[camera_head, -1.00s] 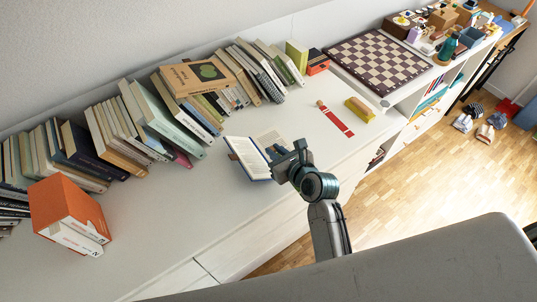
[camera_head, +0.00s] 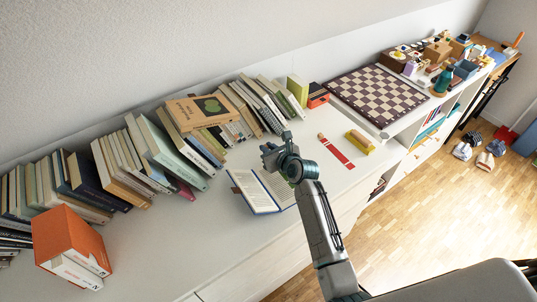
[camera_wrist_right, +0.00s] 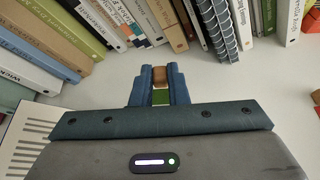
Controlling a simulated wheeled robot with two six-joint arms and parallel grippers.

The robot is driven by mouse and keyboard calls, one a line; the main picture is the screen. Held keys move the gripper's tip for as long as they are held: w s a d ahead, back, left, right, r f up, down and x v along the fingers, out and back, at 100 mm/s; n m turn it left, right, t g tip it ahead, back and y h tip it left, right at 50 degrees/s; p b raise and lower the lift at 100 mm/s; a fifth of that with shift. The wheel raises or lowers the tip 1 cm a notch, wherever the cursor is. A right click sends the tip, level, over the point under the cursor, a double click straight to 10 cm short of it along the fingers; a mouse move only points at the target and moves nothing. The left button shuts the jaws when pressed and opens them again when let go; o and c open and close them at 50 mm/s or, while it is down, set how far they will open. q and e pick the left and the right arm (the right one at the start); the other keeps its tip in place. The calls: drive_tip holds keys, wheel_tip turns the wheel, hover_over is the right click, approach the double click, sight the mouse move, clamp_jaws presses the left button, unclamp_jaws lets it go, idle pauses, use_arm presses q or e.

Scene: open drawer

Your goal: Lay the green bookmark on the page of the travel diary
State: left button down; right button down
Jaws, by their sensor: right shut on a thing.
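The travel diary (camera_head: 262,194) lies open on the white desk top, with printed pages and a blue cover edge. Part of its right page is hidden by my right arm. A strip of printed page (camera_wrist_right: 22,135) shows at the lower left of the right wrist view. My right gripper (camera_head: 272,150) is above the desk near the diary's far edge. In the right wrist view its blue fingers (camera_wrist_right: 158,86) are shut on the green bookmark (camera_wrist_right: 160,97), whose brown end points away from the wrist. My left gripper is not in view.
A row of leaning books (camera_head: 150,160) lines the wall. The front desk strip is clear.

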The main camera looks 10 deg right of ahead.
drive_tip(key=shift+f, duration=1.7)
drive_tip(key=shift+f, duration=0.1)
drive_tip(key=c, duration=1.4)
unclamp_jaws()
drive_tip(key=v, duration=1.2)
drive_tip(key=shift+s, duration=0.1)
